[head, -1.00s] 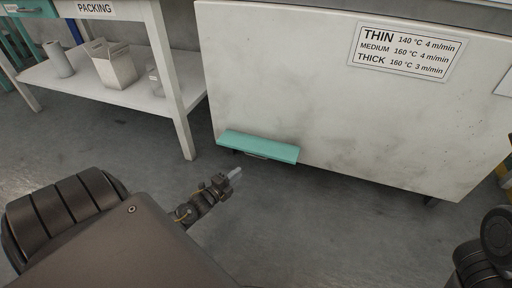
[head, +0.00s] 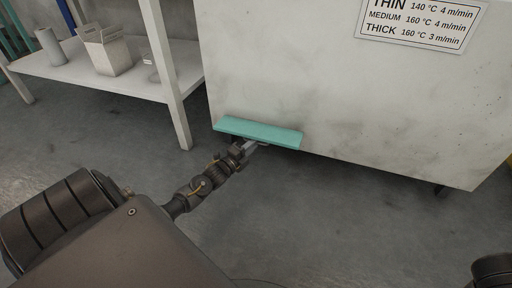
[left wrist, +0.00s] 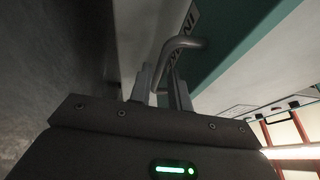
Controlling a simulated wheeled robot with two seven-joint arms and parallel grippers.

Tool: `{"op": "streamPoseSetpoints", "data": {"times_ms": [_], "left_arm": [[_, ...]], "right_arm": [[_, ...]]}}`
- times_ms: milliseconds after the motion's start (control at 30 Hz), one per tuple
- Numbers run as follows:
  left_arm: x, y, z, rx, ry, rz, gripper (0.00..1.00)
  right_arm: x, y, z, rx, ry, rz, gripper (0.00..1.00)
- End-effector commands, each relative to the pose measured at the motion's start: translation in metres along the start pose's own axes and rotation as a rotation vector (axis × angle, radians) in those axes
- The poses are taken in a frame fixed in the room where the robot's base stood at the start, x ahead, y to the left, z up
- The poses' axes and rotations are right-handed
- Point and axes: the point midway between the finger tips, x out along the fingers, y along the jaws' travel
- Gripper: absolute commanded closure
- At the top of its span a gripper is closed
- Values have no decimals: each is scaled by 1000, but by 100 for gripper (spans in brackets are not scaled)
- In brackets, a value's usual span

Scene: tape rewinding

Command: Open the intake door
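The intake door is a teal panel (head: 258,132) low on the front of the white machine (head: 330,90). In the left wrist view it shows as a teal surface (left wrist: 228,42) with a partly hidden label and a bent grey metal handle (left wrist: 182,43). My left gripper (head: 252,146) is at the door's lower edge in the head view. In the left wrist view its fingers (left wrist: 160,86) are apart, with the handle's near end between or just beyond them. I cannot tell whether they touch it. My right gripper is out of view.
A white shelf table (head: 110,80) stands at the left, holding a beige bin (head: 106,50) and a grey cylinder (head: 50,46). A sign with temperatures (head: 420,22) is on the machine. The grey floor in front is clear.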

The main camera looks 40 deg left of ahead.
Motion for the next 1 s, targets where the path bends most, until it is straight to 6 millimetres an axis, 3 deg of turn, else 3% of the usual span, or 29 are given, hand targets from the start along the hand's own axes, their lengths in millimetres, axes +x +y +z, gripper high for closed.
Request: {"op": "streamPoseSetpoints", "data": {"times_ms": [200,533,700,1000], "left_arm": [[22,2,0,0,0,1,81],[25,0,0,-1,0,1,81],[25,0,0,-1,0,1,100],[25,-1,0,-2,0,4,100]], "right_arm": [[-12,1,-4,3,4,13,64],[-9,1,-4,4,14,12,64],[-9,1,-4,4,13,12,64],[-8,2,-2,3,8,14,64]]}}
